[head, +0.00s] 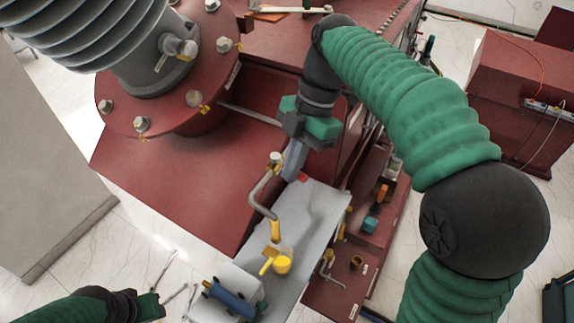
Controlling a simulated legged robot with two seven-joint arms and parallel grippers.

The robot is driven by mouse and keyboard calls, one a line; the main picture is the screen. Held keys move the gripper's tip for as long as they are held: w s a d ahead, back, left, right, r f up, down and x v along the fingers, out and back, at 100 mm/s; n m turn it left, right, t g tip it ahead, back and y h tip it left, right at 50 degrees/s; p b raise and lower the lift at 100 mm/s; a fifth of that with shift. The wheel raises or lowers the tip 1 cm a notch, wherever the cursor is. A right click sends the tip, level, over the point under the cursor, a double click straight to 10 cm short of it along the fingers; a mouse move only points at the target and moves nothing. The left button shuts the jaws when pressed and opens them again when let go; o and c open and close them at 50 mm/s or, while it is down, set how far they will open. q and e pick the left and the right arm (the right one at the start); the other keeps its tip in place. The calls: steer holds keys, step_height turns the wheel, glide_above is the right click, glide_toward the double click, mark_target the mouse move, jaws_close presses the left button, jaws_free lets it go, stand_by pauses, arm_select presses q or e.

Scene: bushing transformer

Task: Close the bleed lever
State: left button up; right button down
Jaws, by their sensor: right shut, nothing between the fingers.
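A thin bent grey pipe (257,193) rises beside the red transformer housing. It has a bolt-like fitting (275,159) at its top and a yellow piece (275,231) at its lower end. A yellow lever-like part and cup (281,264) sit just below, over a grey surface. I cannot tell which of these parts is the bleed lever. My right gripper (291,168) points down, shut and empty, just right of the pipe's top fitting; contact is unclear. My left gripper (160,294) is at the bottom left, far from the pipe, its fingers hard to make out.
A grey ribbed bushing (95,40) stands on a bolted red flange (150,115) at upper left. A grey slab (315,215) lies below my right gripper. A grey block (45,150) stands left, a red cabinet (510,90) right.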

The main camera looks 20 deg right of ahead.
steer(key=shift+w+d+r, duration=0.1)
steer(key=shift+d, duration=0.15)
steer(key=shift+w+d, duration=0.1)
steer(key=shift+d, duration=0.55)
arm_select(q)
steer(key=shift+s+a+r, duration=0.1)
steer(key=shift+a+r, duration=0.1)
steer(key=shift+a, duration=0.15)
arm_select(e)
steer(key=shift+a, duration=0.2)
